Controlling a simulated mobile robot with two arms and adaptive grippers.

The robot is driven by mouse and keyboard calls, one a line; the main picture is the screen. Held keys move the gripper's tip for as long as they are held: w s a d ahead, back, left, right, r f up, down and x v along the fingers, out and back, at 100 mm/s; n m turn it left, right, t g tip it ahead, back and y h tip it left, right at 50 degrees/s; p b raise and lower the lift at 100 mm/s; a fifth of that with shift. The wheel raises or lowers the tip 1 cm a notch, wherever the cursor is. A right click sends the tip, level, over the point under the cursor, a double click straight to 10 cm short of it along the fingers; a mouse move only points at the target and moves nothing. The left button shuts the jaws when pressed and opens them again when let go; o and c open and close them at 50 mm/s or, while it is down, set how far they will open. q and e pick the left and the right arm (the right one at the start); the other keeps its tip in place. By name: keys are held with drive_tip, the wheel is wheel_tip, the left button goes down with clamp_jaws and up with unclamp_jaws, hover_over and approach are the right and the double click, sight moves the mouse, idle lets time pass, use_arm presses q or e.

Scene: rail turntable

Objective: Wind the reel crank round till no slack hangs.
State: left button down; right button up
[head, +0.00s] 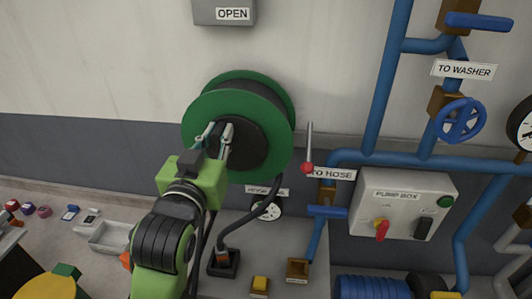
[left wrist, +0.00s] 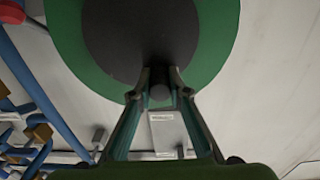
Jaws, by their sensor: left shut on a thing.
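The hose reel has green flanges (head: 285,150) and a dark hub. It is on the wall in the head view and fills the top of the left wrist view (left wrist: 215,35). My left gripper (head: 222,133) is in front of the hub. In the left wrist view, its fingers (left wrist: 160,82) are shut on the dark crank knob (left wrist: 159,76). The rest of the crank is hard to make out against the hub. A dark hose (head: 262,215) hangs from the reel's lower right and curves down to a dark floor block (head: 223,262). My right gripper is not in view.
A lever with a red ball (head: 307,168) stands just right of the reel. Blue pipes (head: 378,95) and a pump box (head: 405,205) are further right. A grey tray (head: 108,237) lies at lower left. The wall left of the reel is clear.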

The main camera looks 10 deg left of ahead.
use_arm(q)
drive_tip(key=shift+a+f, duration=0.2)
drive_tip(key=shift+a+f, duration=0.35)
drive_tip(key=shift+a, duration=0.35)
drive_tip(key=shift+f, duration=0.1)
drive_tip(key=shift+a+f+b, duration=0.35)
drive_tip(key=shift+a+f, duration=0.1)
drive_tip(key=shift+f, duration=0.15)
drive_tip(key=shift+a+f+b, duration=0.2)
drive_tip(key=shift+f+b, duration=0.15)
drive_tip(key=shift+f, duration=0.25)
drive_tip(key=shift+f, duration=0.1)
